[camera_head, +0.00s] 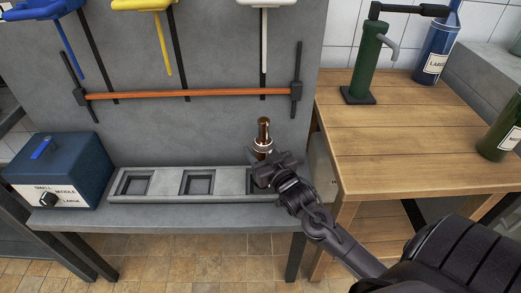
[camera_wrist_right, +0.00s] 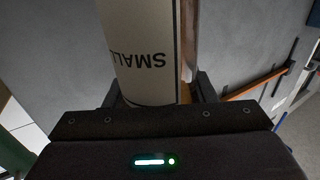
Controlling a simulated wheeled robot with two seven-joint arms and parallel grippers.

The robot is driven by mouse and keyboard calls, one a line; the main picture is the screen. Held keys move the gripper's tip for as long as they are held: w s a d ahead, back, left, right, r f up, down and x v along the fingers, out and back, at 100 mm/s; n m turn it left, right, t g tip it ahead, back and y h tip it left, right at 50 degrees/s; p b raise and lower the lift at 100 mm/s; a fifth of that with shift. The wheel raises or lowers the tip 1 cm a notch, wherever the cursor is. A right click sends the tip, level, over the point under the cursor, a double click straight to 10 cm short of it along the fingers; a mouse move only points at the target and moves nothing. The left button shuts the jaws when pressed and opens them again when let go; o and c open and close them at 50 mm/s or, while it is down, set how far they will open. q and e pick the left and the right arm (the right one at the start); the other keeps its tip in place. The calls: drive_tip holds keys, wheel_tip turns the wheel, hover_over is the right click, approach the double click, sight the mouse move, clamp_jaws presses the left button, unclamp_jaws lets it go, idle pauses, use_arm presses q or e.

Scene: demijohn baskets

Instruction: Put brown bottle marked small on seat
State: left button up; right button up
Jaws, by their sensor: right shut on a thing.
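The brown bottle (camera_head: 264,130) is upright, with its neck and shoulder showing above my right gripper (camera_head: 268,165). My right gripper is shut on it; in the right wrist view the bottle's pale label (camera_wrist_right: 140,50) reads SMALL, upside down, between the fingers. The bottle's lower part is hidden behind the gripper in the head view. A grey tray (camera_head: 167,170) with square recessed seats lies on the grey bench. The bottle is at the tray's right end; I cannot tell whether its base touches a seat. The left and middle seats are empty. My left gripper is not in view.
A blue box (camera_head: 70,170) with a size dial stands left of the tray. An orange bar (camera_head: 190,94) crosses the grey panel behind, below coloured handles. The wooden table (camera_head: 400,140) at right holds a green device (camera_head: 366,65), a blue bottle (camera_head: 436,50) and a green bottle (camera_head: 502,130).

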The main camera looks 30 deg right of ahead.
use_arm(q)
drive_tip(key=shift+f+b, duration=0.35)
use_arm(e)
drive_tip(key=shift+f, duration=0.8)
drive_tip(key=o, duration=1.3)
drive_tip(key=shift+c, duration=0.2)
drive_tip(key=shift+f, duration=0.1)
drive_tip(key=shift+s, duration=0.35)
drive_tip(key=s, duration=0.4)
drive_tip(key=s+p, duration=0.1)
drive_tip(key=s, duration=0.1)
drive_tip(key=shift+s+a, duration=0.35)
drive_tip(key=shift+s, duration=0.05)
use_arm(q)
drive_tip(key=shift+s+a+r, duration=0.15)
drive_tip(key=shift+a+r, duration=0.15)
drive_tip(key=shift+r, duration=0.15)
use_arm(e)
drive_tip(key=shift+s, duration=0.15)
